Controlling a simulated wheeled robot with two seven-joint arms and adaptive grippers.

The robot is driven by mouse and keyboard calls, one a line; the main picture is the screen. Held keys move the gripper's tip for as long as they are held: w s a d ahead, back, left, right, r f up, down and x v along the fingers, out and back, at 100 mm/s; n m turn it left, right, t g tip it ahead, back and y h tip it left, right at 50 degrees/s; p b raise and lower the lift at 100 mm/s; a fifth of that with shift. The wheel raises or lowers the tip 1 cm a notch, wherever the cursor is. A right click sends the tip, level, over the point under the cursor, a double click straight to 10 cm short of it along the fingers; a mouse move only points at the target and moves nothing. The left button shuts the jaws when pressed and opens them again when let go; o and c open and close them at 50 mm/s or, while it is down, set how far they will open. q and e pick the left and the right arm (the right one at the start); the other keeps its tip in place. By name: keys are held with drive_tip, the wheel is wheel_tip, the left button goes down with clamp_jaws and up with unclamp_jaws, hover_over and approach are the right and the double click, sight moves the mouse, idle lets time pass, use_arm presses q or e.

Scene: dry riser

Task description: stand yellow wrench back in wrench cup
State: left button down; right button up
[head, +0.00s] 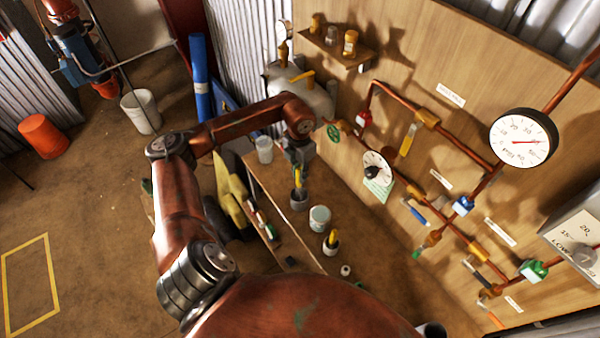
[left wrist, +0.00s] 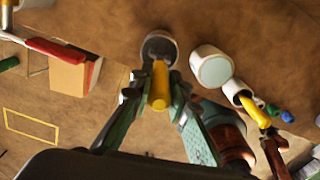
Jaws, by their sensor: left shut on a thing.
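My left gripper (head: 299,160) points down over the bench and is shut on the yellow wrench (head: 298,176). The wrench also shows between the fingers in the left wrist view (left wrist: 160,88). A grey cup (head: 298,203) stands right under it; its dark mouth shows at the top middle of the left wrist view (left wrist: 158,45). The wrench's lower end overlaps the cup's mouth in both views; I cannot tell how deep it sits inside. My right gripper is not in view.
A white lidded jar (head: 320,217) and a small cup with a yellow-handled thing (head: 332,247) stand nearer on the bench (head: 272,178). A translucent cup (head: 264,150) stands at its far end. The pipe board (head: 440,130) with valves and gauges rises to the right.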

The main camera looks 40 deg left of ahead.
sight(300, 168)
use_arm(q)
drive_tip(key=shift+f+b, duration=1.85)
drive_tip(key=shift+f, duration=1.05)
drive_tip(key=c, duration=1.8)
unclamp_jaws()
drive_tip(key=shift+o, duration=0.2)
drive_tip(key=shift+r, duration=0.25)
wheel_tip(300, 168, up, 12)
drive_tip(key=shift+f, duration=0.2)
drive_tip(key=shift+w, duration=0.1)
